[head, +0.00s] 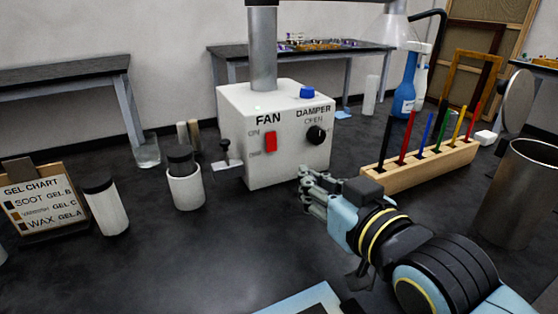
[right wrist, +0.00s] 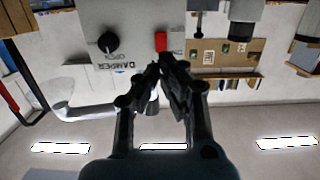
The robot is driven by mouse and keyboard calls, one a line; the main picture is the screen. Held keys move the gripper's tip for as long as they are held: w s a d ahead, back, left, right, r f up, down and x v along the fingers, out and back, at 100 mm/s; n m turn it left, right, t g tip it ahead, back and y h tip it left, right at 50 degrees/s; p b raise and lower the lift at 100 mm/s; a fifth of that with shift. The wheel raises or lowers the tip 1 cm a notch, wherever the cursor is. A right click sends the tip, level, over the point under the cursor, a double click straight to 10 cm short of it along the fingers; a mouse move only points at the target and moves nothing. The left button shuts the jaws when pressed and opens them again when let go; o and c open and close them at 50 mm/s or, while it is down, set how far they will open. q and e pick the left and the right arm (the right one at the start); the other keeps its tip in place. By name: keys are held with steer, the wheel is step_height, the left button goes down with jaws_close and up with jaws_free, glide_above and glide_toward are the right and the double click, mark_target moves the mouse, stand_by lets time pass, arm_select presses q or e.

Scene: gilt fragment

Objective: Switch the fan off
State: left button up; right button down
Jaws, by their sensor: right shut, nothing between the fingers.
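The white control box (head: 240,150) stands on the dark bench with a grey pipe rising from its top. Its front bears the word FAN above a red rocker switch (head: 271,142), with ON and OFF marked on its left. I cannot tell which way the rocker is tipped. The red switch also shows in the right wrist view (right wrist: 161,41), just beyond my fingertips. My right gripper (head: 306,192) is shut and empty, in front of the box and lower right of the switch in the head view. It appears apart from the switch. My left gripper is not in view.
A black DAMPER knob (head: 316,135) is right of the switch, and a blue button (head: 307,93) is on top. A wooden rack (head: 430,166) with several coloured sticks stands right, beside a metal beaker (head: 515,195). White jars (head: 186,188) and a gel chart (head: 42,205) stand left.

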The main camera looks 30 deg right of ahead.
mark_target(270, 150)
steer(key=w, duration=0.4)
steer(key=w+f, duration=0.1)
steer(key=w, duration=0.7)
steer(key=shift+d+f, duration=0.35)
steer(key=shift+f, duration=0.05)
steer(key=shift+w, duration=0.3)
steer(key=shift+s, duration=0.1)
steer(key=s+r, duration=0.1)
steer(key=s, duration=1.1)
steer(key=shift+a+r, duration=0.25)
steer(key=shift+a, duration=0.15)
steer(key=shift+w, duration=0.1)
